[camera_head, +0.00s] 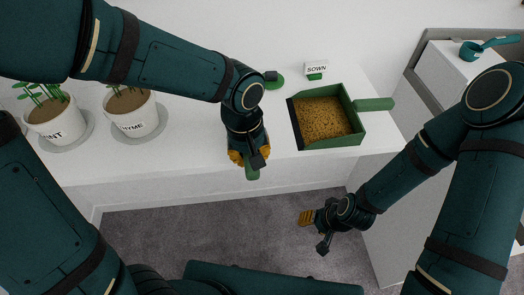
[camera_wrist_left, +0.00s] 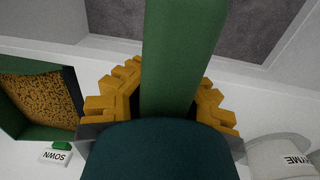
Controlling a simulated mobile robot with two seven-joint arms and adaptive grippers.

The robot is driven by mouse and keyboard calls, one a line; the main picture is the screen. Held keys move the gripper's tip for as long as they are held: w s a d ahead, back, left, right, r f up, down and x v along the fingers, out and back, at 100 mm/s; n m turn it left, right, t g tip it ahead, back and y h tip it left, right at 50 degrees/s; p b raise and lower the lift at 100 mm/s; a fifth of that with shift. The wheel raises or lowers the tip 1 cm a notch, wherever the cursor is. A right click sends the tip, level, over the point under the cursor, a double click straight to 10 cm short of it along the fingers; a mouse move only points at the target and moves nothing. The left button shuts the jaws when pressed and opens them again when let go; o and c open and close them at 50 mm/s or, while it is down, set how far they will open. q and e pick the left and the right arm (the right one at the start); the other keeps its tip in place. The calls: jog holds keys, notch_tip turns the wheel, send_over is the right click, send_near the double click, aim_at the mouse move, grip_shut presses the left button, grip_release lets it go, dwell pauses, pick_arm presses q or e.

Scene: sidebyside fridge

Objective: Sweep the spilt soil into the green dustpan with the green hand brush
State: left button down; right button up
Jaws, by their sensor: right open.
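The green dustpan (camera_head: 357,136) lies on the white worktop with its handle to the right and its dark lip to the left. Brown granular soil (camera_head: 323,117) covers its floor; the soil also shows in the left wrist view (camera_wrist_left: 38,104). My left gripper (camera_head: 249,158) is left of the dustpan, near the worktop's front edge. Its yellow fingers (camera_wrist_left: 168,98) are shut on a green handle (camera_wrist_left: 178,60), apparently the hand brush's. The bristles are hidden. My right gripper (camera_head: 316,226) is open and empty, low in front of the worktop, over the carpet.
Potted plants (camera_head: 54,122) and (camera_head: 131,112) stand on saucers at the left. A SOWN label (camera_head: 316,69) stands behind the dustpan. A small green object with a dark top (camera_head: 272,80) is beside my left forearm. A teal dipper (camera_head: 472,50) sits at the far right.

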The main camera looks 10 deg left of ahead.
pick_arm(q)
jog(key=shift+f, duration=0.25)
jog(key=shift+f+b, duration=0.35)
jog(key=shift+b, duration=0.15)
jog(key=shift+f+b, duration=0.55)
jog(key=shift+f, duration=0.1)
jog(key=shift+f, duration=0.2)
jog(key=w+d+r, duration=0.1)
jog(key=d+r, duration=0.2)
jog(key=r, duration=0.4)
jog(key=shift+w+r, duration=0.35)
dwell(0.8)
